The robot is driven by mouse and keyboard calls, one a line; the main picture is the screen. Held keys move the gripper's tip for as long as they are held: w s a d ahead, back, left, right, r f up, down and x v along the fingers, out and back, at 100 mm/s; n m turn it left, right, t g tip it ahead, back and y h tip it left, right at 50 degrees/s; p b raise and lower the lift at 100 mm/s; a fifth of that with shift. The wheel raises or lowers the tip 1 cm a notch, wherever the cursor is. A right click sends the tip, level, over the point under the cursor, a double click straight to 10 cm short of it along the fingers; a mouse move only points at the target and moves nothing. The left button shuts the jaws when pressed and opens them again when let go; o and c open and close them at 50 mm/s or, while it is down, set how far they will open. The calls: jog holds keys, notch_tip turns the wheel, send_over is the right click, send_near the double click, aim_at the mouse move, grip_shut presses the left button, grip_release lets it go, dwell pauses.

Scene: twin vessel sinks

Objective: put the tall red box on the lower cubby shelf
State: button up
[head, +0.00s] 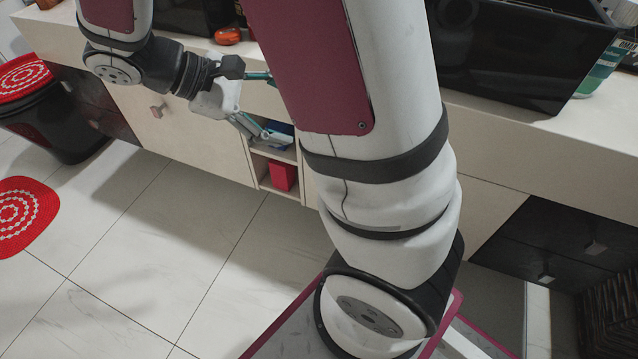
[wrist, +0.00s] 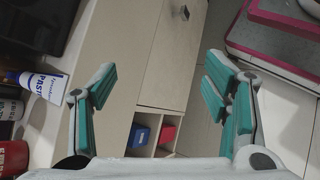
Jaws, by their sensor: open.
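A red box (head: 283,176) stands in the lower compartment of the open cubby (head: 262,172) in the counter front. It also shows in the wrist view (wrist: 168,134), beyond and below the fingers. A blue item (head: 281,131) sits in the compartment above, partly hidden by a finger in the head view; the wrist view shows it as a blue box (wrist: 139,137). My gripper (head: 275,108) is in front of the counter near the cubby's top. Its teal-padded fingers (wrist: 160,90) are wide apart with nothing between them, clear of the red box.
A dark basin (head: 520,50) is at right, an orange item (head: 228,36) at left. A black bin (head: 55,120) and red mat (head: 22,215) are on the left. The tiled floor before the cubby is clear.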

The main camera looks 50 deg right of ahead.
jog(key=s+a+r+m+t+y, duration=0.2)
jog(key=s+a+r+y, duration=0.1)
jog(key=s, duration=0.6)
jog(key=s+a+r+m+t+y, duration=0.3)
jog(key=s+a+y, duration=0.3)
jog(key=s+a, duration=0.2)
jog(key=shift+s+r, duration=0.15)
jog(key=shift+s, duration=0.95)
notch_tip(320, 180, up, 33)
jog(key=t+p, duration=0.4)
jog(key=p, duration=2.7)
jog(key=shift+d+f, duration=0.2)
jog(key=shift+d, duration=0.05)
jog(key=shift+w, duration=0.1)
